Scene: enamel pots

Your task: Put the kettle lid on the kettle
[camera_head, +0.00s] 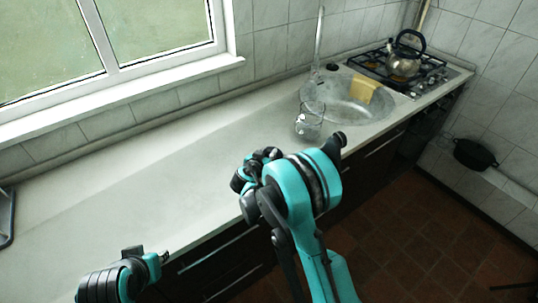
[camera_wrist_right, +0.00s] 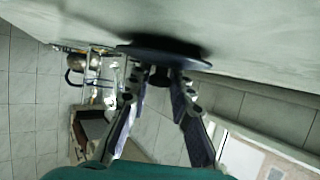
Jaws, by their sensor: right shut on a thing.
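The kettle (camera_head: 404,63), shiny metal with a dark handle, stands on the hob at the back right. It also shows in the right wrist view (camera_wrist_right: 92,62) at the left. My right gripper (camera_head: 254,168) is over the front part of the counter, left of the sink. In the right wrist view its fingers (camera_wrist_right: 160,84) are shut on the knob of the kettle lid (camera_wrist_right: 150,52), a dark round disc close to the pale counter. I cannot tell whether the lid touches the counter. The lid is hidden in the head view. My left gripper (camera_head: 150,258) is at the lower left; its opening is unclear.
A clear glass (camera_head: 308,122) stands on the counter (camera_head: 130,165) between my right gripper and the sink (camera_head: 345,103). A yellow sponge (camera_head: 363,88) lies at the sink, with a tall tap (camera_head: 318,40) behind. A dark pot (camera_head: 474,154) is at the right.

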